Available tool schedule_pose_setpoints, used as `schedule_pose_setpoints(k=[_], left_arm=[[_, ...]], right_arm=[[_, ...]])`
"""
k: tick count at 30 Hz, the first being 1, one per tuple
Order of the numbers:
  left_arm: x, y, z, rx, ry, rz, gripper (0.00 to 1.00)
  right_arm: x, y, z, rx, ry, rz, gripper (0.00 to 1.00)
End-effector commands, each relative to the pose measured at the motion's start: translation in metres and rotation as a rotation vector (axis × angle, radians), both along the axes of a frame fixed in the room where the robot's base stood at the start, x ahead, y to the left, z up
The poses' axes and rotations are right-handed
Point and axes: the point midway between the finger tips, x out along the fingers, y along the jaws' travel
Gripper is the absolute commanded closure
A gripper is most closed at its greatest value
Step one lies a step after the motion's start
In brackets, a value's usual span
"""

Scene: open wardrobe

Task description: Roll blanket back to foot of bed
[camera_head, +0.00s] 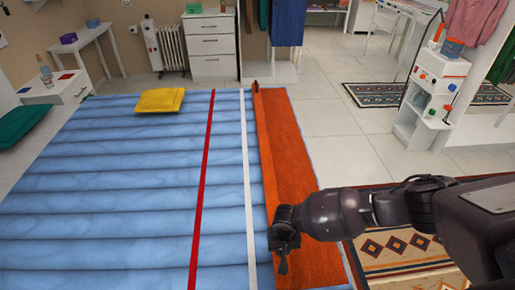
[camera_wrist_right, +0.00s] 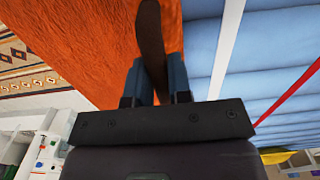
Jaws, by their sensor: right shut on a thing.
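The orange blanket (camera_head: 300,145) lies as a long strip along the right side of the blue bed (camera_head: 110,200). Its left edge is a raised, darker orange fold, just right of the white line (camera_head: 248,150). My right gripper (camera_head: 284,250) is at the near part of that raised edge. In the right wrist view, the fingers (camera_wrist_right: 157,78) are shut on a dark brown strip (camera_wrist_right: 151,30) standing up along the blanket, which looks like its edge. The orange blanket (camera_wrist_right: 85,40) spreads left of the fingers there. My left gripper is not in view.
A red line (camera_head: 203,150) crosses the bed left of the white one. A yellow cushion (camera_head: 160,100) lies at the bed's far end. A patterned rug (camera_head: 400,250) lies right of the bed under my right arm. White drawers (camera_head: 211,45) stand beyond the bed.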

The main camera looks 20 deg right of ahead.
Motion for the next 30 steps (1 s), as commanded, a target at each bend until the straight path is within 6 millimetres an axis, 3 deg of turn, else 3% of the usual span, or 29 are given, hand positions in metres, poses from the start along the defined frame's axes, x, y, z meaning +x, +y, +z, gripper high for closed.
schedule_pose_setpoints(k=[24, 30], left_arm=[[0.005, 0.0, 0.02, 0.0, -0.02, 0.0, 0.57], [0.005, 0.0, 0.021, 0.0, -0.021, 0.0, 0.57]], right_arm=[[-0.013, -0.059, 0.0, -0.004, 0.003, -0.002, 0.94], [-0.014, -0.064, 0.0, -0.002, 0.001, -0.001, 0.94]])
